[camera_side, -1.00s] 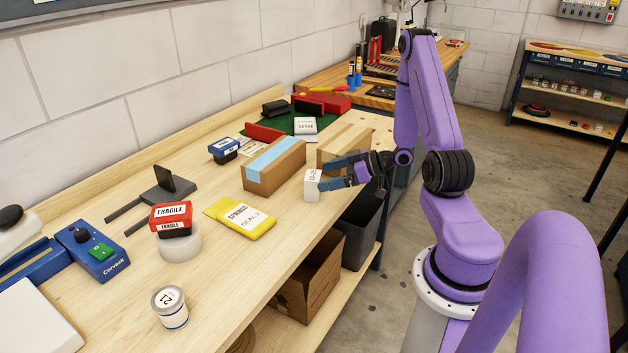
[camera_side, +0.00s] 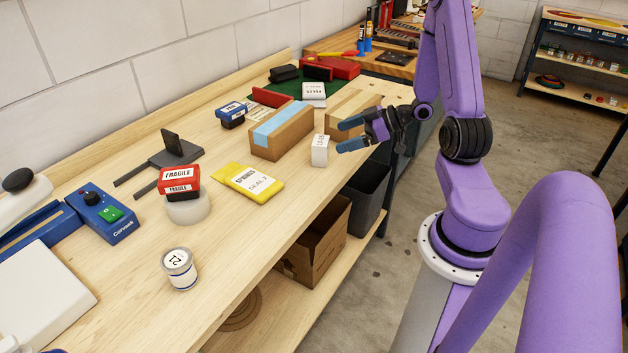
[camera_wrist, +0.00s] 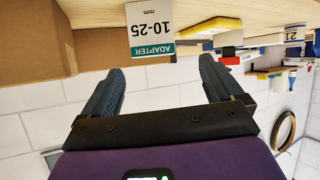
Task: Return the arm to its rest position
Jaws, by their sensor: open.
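My gripper (camera_side: 345,137) is open and empty at the right edge of the workbench (camera_side: 225,255), its blue-grey fingers pointing left. A small white adapter box (camera_side: 320,150) stands upright on the bench just beyond the fingertips. In the wrist view, the open gripper (camera_wrist: 162,66) has both fingers in sight with nothing between them. The box (camera_wrist: 150,28), labelled "ADAPTER 10-25 mm", appears upside down past the fingertips and looks apart from them.
Cartons (camera_side: 283,132) stand behind the box. A yellow packet (camera_side: 250,182), a red "FRAGILE" box (camera_side: 179,175) and a white tub (camera_side: 180,268) lie to the left. A grey bin (camera_side: 364,190) and an open cardboard box (camera_side: 318,245) sit below the edge. Open floor lies right.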

